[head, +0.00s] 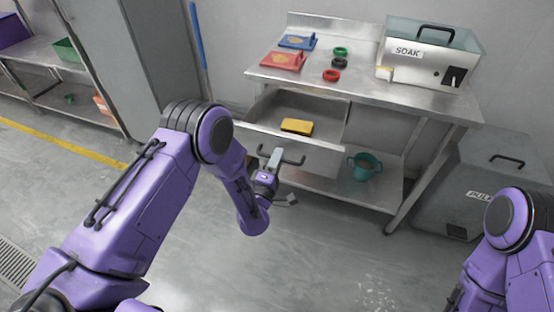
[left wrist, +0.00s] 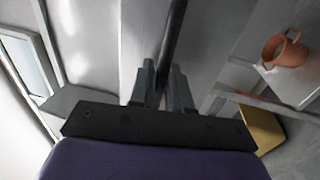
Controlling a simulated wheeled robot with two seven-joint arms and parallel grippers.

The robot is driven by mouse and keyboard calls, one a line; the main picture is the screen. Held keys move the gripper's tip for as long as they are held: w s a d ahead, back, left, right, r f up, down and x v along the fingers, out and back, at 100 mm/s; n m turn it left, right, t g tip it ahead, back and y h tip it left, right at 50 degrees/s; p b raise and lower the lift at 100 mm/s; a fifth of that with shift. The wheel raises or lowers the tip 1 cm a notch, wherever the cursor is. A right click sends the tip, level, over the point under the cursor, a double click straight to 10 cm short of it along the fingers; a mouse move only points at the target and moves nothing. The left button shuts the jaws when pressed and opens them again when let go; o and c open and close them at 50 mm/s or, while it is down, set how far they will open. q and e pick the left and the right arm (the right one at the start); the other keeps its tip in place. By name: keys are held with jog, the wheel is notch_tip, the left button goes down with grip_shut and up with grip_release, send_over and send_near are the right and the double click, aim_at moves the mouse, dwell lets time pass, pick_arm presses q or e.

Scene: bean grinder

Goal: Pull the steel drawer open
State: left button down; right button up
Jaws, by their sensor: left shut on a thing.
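The steel drawer (head: 328,160) under the work table is pulled out, and its inside shows. A yellow block (head: 297,126) lies in it. A dark bar handle (head: 293,161) runs along the drawer front. My left gripper (head: 275,158) is at this handle, shut on it. In the left wrist view the two fingers (left wrist: 160,85) close around the dark bar (left wrist: 172,45). The fingertips are small in the head view. My right arm shows at the lower right, but its gripper is out of view.
On the steel table (head: 400,95) are blue (head: 298,41) and red (head: 284,60) boards, several rings (head: 339,63) and a "SOAK" box (head: 425,55). A teal cup (head: 364,166) stands on the lower shelf. A grey bin (head: 490,180) is at right.

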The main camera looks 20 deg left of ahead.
pick_arm(q)
jog(key=c, duration=1.3)
grip_release()
jog(key=shift+c, duration=0.2)
jog(key=s+f+b, duration=0.2)
jog(key=s, duration=0.8)
jog(key=shift+s+a, duration=0.15)
